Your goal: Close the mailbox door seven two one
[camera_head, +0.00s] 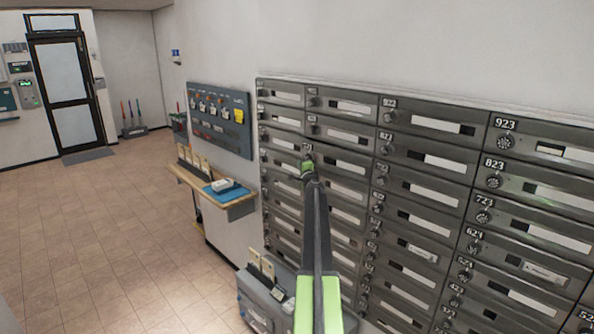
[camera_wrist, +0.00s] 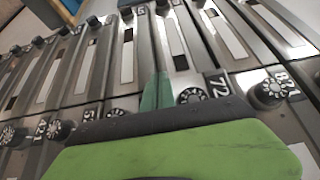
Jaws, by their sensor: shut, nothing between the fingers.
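The mailbox door 721 (camera_head: 345,163) is in the upper part of the second column in the head view. It looks flush with its neighbours, though my arm covers part of its left side. In the wrist view, the door 721 (camera_wrist: 181,62) shows its round dial, a white label strip and a partly hidden number plate. My gripper (camera_head: 307,164) is shut and empty, at the left end of this door just under its number. I cannot tell whether it touches the door. Its green body with a dark edge fills the bottom of the wrist view.
Other closed-looking mailbox doors surround it, including 821 (camera_head: 345,136) above. A wooden shelf (camera_head: 240,208) with a blue mat and a dark key board (camera_head: 219,146) are left of the mailboxes. A grey box (camera_head: 262,294) stands low by my arm. Tiled floor (camera_head: 90,240) is clear at left.

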